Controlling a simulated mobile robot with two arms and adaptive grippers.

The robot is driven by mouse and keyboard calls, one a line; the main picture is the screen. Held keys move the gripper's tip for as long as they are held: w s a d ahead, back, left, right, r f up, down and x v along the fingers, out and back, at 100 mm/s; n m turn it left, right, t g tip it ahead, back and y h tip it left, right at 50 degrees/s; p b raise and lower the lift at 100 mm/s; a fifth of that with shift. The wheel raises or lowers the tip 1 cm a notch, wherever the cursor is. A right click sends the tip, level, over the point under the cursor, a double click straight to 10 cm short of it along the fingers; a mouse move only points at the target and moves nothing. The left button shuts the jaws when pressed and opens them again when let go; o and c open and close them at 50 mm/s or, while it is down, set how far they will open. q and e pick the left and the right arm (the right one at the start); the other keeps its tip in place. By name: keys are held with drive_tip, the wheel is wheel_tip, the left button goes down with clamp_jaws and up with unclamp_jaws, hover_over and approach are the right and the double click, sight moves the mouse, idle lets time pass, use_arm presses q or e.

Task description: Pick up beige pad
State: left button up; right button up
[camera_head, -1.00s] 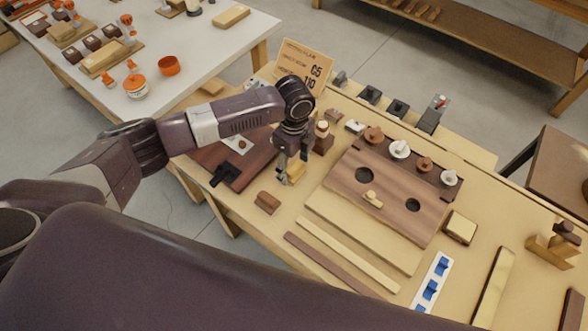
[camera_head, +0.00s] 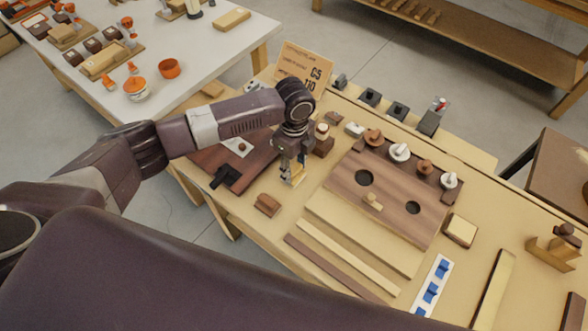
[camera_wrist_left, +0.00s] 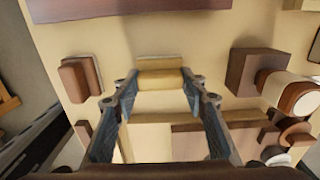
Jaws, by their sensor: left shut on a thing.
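The beige pad (camera_wrist_left: 160,80) is a small light-coloured block between the fingertips of my left gripper (camera_wrist_left: 161,92) in the wrist view. In the head view, the pad (camera_head: 299,173) is partly hidden by the fingers. My left gripper (camera_head: 291,178) points down over the bench and is shut on the pad. I cannot tell whether the pad is clear of the bench top. My right gripper is not in view.
A brown block (camera_head: 268,204) lies near the bench's front edge. A dark block with a white-and-brown knob (camera_head: 323,143) stands close behind the gripper. A brown board with holes (camera_head: 387,191) is to the right. A tilted sign (camera_head: 304,69) stands behind.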

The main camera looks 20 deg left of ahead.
sight(294, 169)
use_arm(q)
wheel_tip(294, 169, up, 20)
drive_tip(key=b, duration=0.2)
drive_tip(key=shift+f+b, duration=0.15)
drive_tip(key=shift+b, duration=0.15)
drive_tip(key=o, duration=0.7)
drive_tip(key=c, duration=0.5)
